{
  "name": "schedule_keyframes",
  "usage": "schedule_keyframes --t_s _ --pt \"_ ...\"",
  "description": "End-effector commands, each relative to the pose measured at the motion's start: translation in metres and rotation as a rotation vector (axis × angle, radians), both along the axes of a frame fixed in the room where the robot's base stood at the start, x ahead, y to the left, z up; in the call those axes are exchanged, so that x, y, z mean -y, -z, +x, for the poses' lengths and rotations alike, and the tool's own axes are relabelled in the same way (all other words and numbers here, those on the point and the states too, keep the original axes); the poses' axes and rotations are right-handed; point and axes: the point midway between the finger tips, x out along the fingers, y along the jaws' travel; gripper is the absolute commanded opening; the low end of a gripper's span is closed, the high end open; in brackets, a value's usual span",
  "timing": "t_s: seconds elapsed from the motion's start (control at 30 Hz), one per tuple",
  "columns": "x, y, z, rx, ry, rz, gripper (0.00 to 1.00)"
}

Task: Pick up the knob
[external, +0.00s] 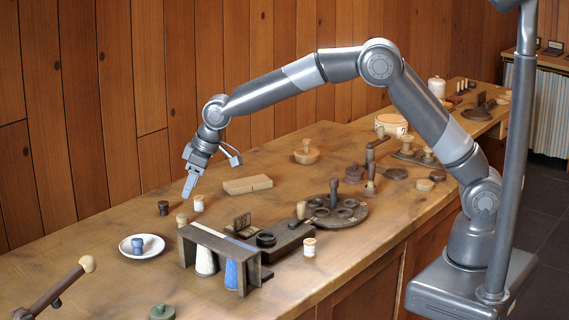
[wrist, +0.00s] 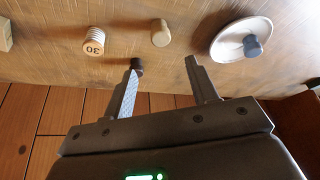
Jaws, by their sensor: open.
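A small dark knob-like piece (external: 163,208) stands on the wooden table near the wall. In the wrist view this dark piece (wrist: 137,64) shows just past the tip of the left finger, partly hidden by it. A small blue knob-shaped piece (external: 137,245) stands on a white saucer (external: 122,246); in the wrist view the blue piece (wrist: 253,46) is right of the fingers. I cannot tell which is the knob meant. My gripper (external: 187,193) is open and empty, pointing down above the table; its two fingers (wrist: 162,65) show apart in the wrist view.
A pale spool marked 30 (wrist: 94,42) and a plain cream spool (wrist: 160,33) stand close by. A dark wooden rack (external: 215,245) is in front. A tan block (external: 247,184) lies behind. A round holed stand (external: 335,213) is to the right. The wall (external: 90,130) is near.

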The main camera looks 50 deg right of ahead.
Motion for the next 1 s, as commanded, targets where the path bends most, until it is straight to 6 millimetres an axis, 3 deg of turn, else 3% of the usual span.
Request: schedule_keyframes --t_s 0.23,0.47,0.73,1.0 --pt "-0.008 0.036 0.011 -0.003 0.0 -0.002 0.53" --pt "-0.011 0.053 0.015 -0.002 0.0 -0.001 0.53" --pt "-0.019 0.091 0.022 -0.002 0.001 -0.001 0.53" --pt "-0.02 0.096 0.024 0.001 0.001 0.001 0.53"
